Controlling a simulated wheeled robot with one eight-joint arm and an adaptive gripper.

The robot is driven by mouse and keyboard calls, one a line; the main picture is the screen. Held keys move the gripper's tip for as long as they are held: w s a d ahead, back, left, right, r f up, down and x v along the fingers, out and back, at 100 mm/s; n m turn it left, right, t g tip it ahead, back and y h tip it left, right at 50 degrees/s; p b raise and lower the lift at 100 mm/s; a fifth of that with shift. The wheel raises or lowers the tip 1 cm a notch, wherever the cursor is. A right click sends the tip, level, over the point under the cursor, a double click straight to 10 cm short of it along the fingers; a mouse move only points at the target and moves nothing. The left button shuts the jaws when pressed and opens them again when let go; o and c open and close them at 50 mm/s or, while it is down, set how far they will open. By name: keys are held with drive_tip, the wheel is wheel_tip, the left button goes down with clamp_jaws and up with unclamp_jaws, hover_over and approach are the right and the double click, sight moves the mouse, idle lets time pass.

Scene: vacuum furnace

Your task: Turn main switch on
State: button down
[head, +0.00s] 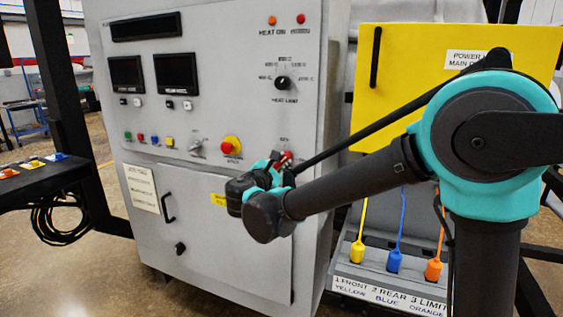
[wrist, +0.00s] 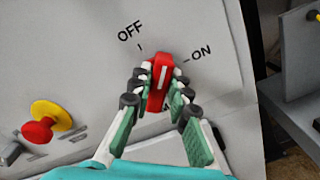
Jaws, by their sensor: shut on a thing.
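The main switch is a red rotary handle (wrist: 160,75) on the grey furnace panel, with "OFF" at its upper left and "ON" at its right in the wrist view. The white line on the handle points nearly straight up in that view, between the two marks. My gripper (wrist: 158,92) has its fingers shut on both sides of the handle. In the head view my gripper (head: 280,168) is at the panel's lower right, and the red switch (head: 285,157) is partly hidden by it.
A red emergency button on a yellow base (head: 231,146) is left of the switch. A metal selector knob (head: 197,147) and several coloured buttons are farther left. A yellow cabinet (head: 400,50) and coloured plugs (head: 393,262) stand to the right.

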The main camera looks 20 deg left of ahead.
drive_tip(key=m, duration=0.5)
drive_tip(key=shift+d+f+m, duration=0.1)
drive_tip(key=shift+f+m, duration=0.1)
drive_tip(key=shift+m, duration=0.1)
drive_tip(key=shift+f+m, duration=0.15)
drive_tip(key=shift+m, duration=1.95)
drive_tip(key=c, duration=1.4)
unclamp_jaws()
drive_tip(key=shift+c, duration=0.2)
drive_tip(key=s, duration=1.2)
drive_tip(key=shift+a, duration=0.4)
drive_tip(key=shift+s, duration=0.1)
